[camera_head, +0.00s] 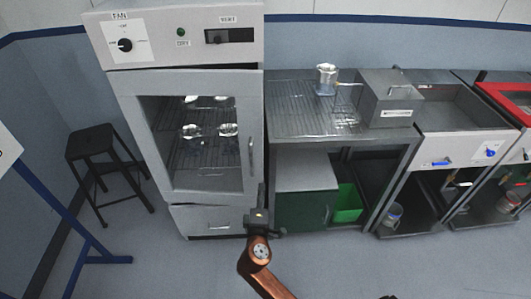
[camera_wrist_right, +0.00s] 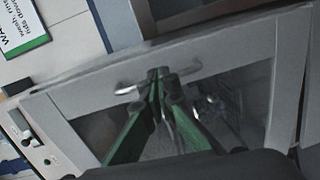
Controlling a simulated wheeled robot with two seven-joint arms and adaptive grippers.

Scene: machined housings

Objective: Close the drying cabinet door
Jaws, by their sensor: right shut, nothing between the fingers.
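The drying cabinet (camera_head: 180,55) stands at the left in the head view, with a control panel on top. Its door (camera_head: 215,185) has a grey frame, a large window and a vertical handle (camera_head: 251,155) at the right. The door looks close to the cabinet front; I cannot tell whether it is fully shut. My right gripper (camera_head: 261,190) is shut and empty, near the door's lower right corner. In the right wrist view its fingertips (camera_wrist_right: 160,75) overlap the middle of the handle (camera_wrist_right: 130,88); contact is unclear. My left gripper is not in view.
Several glass vessels (camera_head: 192,131) show on racks behind the window. A dark stool (camera_head: 92,142) stands at the left. The floor in front is clear.

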